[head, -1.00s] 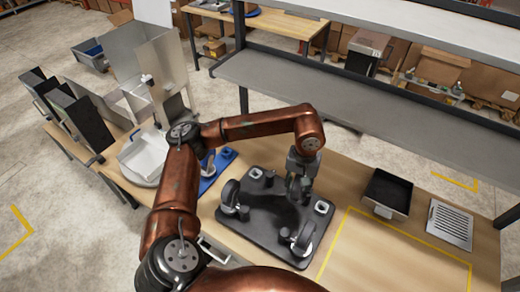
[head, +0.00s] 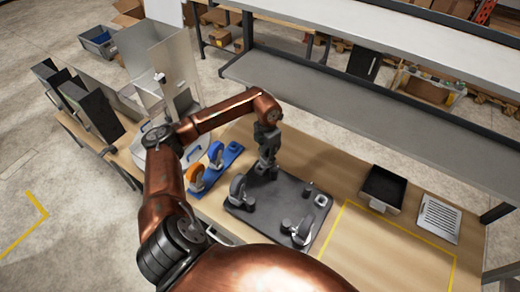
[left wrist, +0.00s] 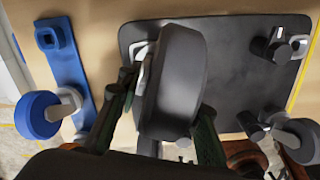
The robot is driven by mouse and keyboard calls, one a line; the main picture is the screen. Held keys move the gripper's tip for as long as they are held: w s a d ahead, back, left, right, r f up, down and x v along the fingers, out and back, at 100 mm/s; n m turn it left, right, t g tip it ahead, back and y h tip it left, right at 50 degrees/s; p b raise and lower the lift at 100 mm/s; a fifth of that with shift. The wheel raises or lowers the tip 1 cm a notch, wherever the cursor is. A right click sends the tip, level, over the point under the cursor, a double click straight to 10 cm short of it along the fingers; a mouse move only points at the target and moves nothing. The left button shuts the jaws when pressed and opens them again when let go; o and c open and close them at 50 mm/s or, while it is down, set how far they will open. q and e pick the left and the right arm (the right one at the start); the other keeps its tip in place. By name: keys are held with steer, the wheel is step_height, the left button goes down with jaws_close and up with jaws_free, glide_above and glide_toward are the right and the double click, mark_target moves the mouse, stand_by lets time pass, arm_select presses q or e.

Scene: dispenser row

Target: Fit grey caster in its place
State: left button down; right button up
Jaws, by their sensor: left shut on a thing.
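My left gripper (head: 266,160) is over the far left corner of the dark base plate (head: 285,195). In the left wrist view its fingers (left wrist: 165,125) are shut on a grey caster (left wrist: 175,75), gripping its dark wheel from both sides. A pale square socket part shows beside the wheel at the plate's edge. I cannot tell whether the caster is seated, as its lower end is hidden. Two other dark-wheeled casters stand on the plate, one at the left (head: 238,188) and one at the front (head: 303,230). A light socket (head: 321,200) at the right corner is empty. My right gripper is not in view.
Left of the plate, a blue board (head: 228,155) holds a blue-wheeled caster (head: 215,152) and an orange-wheeled caster (head: 196,177). Dark posts (left wrist: 275,45) stand on the plate. A black bin (head: 383,187) and slotted metal plate (head: 438,217) are at right. The yellow-outlined area is clear.

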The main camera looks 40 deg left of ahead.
arm_select(q)
steer(key=a+n, duration=0.1)
steer(key=n, duration=0.1)
steer(key=a+n, duration=0.1)
steer(key=a, duration=0.1)
steer(key=shift+s+f+n+p, duration=0.15)
steer(key=shift+s+n+p, duration=0.05)
steer(key=shift+n+p, duration=0.2)
steer(key=shift+f+b, duration=0.7)
steer(key=shift+f, duration=0.8)
steer(key=shift+f+b, duration=1.45)
steer(key=shift+f, duration=0.45)
steer(key=c, duration=1.3)
jaws_free()
step_height(320, 180, up, 12)
steer(key=shift+s+r, duration=0.1)
